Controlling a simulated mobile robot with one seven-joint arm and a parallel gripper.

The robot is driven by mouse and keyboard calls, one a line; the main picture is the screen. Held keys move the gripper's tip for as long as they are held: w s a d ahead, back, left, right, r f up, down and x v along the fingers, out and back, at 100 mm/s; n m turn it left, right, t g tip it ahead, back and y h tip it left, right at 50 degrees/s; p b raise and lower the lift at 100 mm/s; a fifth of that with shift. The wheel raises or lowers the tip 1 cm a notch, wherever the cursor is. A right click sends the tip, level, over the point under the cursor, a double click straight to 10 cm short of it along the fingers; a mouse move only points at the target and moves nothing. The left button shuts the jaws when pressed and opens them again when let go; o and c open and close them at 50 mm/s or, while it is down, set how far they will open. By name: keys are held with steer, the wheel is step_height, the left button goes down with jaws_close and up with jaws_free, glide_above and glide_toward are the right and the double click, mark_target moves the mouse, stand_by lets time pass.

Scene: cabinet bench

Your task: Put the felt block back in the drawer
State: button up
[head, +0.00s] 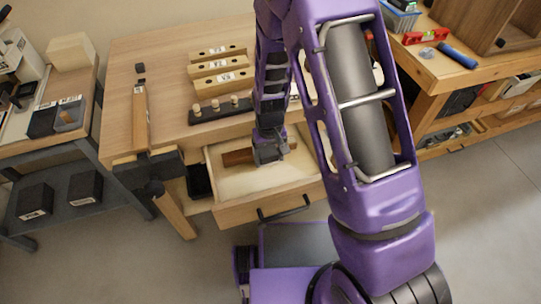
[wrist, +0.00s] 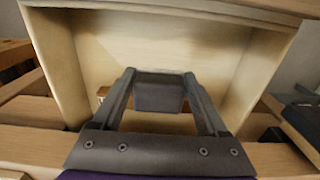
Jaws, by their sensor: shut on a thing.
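The drawer (head: 240,213) of the wooden bench is pulled open, with a pale interior and a dark bar handle on its front. My gripper (head: 271,152) is over the open drawer, pointing down into it. In the wrist view its two fingers are shut on a dark grey block, the felt block (wrist: 159,97), with the drawer's pale inside (wrist: 205,45) behind it. I cannot tell whether the block touches the drawer floor. A reddish-brown wooden piece (head: 236,157) lies in the drawer, left of my gripper; the block partly hides it in the wrist view.
On the bench top (head: 170,65) stand several drilled wooden blocks (head: 222,64) and a dark strip with pegs (head: 220,108). A wooden clamp or vise (head: 147,165) juts out left of the drawer. A side bench (head: 455,70) with tools is at the right.

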steer(key=b, duration=0.4)
glide_above(270, 181)
steer(key=shift+w+f, duration=0.1)
steer(key=shift+f, duration=2.85)
steer(key=shift+f+b, duration=1.9)
steer(key=shift+b, duration=0.05)
stand_by(0.5)
steer(key=o, duration=1.2)
steer(key=shift+r, duration=0.15)
steer(key=shift+r+p, duration=2.45)
steer(key=shift+r, duration=0.95)
